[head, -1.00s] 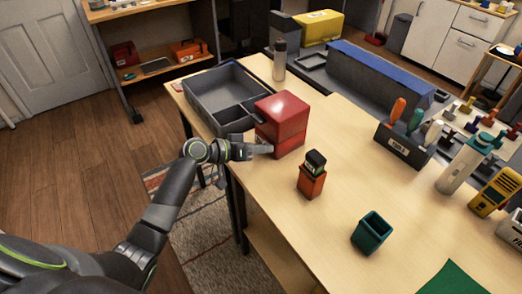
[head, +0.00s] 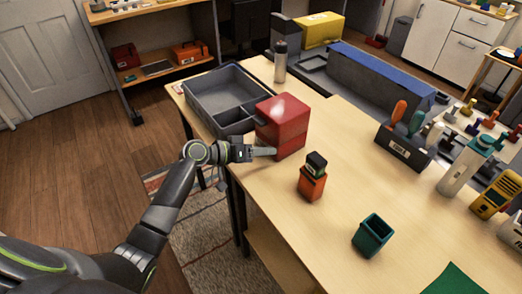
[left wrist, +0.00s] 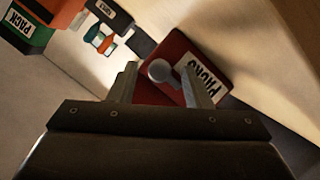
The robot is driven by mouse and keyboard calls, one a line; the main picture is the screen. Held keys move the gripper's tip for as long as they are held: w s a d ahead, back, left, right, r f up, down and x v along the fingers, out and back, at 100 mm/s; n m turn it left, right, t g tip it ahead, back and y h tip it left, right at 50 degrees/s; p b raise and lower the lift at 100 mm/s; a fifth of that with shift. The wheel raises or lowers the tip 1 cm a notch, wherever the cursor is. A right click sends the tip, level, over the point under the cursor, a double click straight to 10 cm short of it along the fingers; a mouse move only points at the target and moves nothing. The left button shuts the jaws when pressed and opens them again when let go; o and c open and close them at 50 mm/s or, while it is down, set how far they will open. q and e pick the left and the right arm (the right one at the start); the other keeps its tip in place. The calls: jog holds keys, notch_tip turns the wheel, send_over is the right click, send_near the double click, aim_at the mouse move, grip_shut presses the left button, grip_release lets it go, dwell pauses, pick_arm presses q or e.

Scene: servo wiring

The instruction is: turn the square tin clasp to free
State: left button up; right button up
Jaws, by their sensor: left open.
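The square red tin (head: 282,122) stands upright near the left edge of the table. In the left wrist view the tin (left wrist: 152,94) shows a white label reading PACKS, upside down. Its grey clasp (left wrist: 160,71) has a round knob and an arm reaching toward the label. My left gripper (head: 268,152) is at the tin's near left side, low down. In the left wrist view its open fingers (left wrist: 160,66) are on either side of the clasp, one left and one right. I cannot tell whether they touch it. The clasp is hidden in the head view. My right gripper is not in view.
A grey divided tray (head: 228,72) sits behind the tin. An orange box with a dark green top (head: 312,183) stands to the right, with a green cup (head: 371,236) further right. A tool holder (head: 402,151) is beyond. The middle of the table is clear.

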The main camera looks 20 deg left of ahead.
pick_arm(q)
jog(key=b+v, duration=0.3)
jog(key=v, duration=1.4)
jog(key=shift+s+a, duration=0.15)
jog(key=shift+f, duration=0.15)
